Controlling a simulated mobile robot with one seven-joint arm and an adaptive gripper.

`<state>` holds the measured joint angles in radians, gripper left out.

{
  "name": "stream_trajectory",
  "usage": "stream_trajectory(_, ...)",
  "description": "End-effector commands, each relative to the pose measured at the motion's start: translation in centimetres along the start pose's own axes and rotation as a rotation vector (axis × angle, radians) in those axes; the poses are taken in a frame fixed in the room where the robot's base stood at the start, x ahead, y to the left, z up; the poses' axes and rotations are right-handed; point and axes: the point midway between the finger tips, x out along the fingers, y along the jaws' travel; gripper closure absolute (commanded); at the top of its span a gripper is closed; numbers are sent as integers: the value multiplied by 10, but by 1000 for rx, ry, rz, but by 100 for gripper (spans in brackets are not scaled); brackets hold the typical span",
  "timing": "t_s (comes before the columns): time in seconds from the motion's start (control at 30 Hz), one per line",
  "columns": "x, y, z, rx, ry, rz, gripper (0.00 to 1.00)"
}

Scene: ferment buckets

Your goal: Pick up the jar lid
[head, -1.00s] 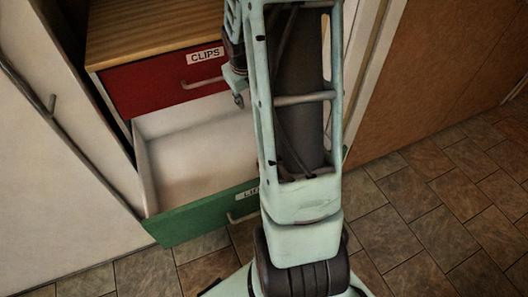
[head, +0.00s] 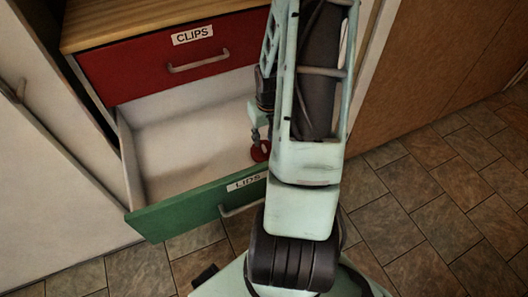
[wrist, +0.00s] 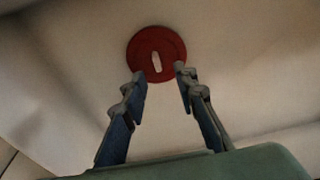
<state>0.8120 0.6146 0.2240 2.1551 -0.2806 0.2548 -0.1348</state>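The jar lid (wrist: 142,47) is a red disc with a pale slot in its middle. It lies on the white floor of the open lower drawer. In the head view the lid (head: 260,152) shows at the drawer's right side, partly hidden by my arm. My gripper (wrist: 160,77) is open, with its two fingertips apart at the lid's near edge in the wrist view. I cannot tell whether they touch it. In the head view my gripper (head: 256,134) points down into the drawer just above the lid.
The open drawer has a green front (head: 190,208) labelled LIDS. Above it a red drawer (head: 160,62) labelled CLIPS is shut, under a wooden top (head: 130,20). The rest of the green drawer's visible floor is bare. Tiled floor (head: 430,210) lies clear at the right.

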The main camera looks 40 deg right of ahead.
Motion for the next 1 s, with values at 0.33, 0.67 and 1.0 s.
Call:
stream_trajectory(0.33, 45, 3, 4, -1, -1, -1, 73)
stream_trajectory(0.67, 51, 4, 4, 1, 1, 0, 75)
stream_trajectory(1.0, 51, 3, 4, 1, 1, 0, 100)
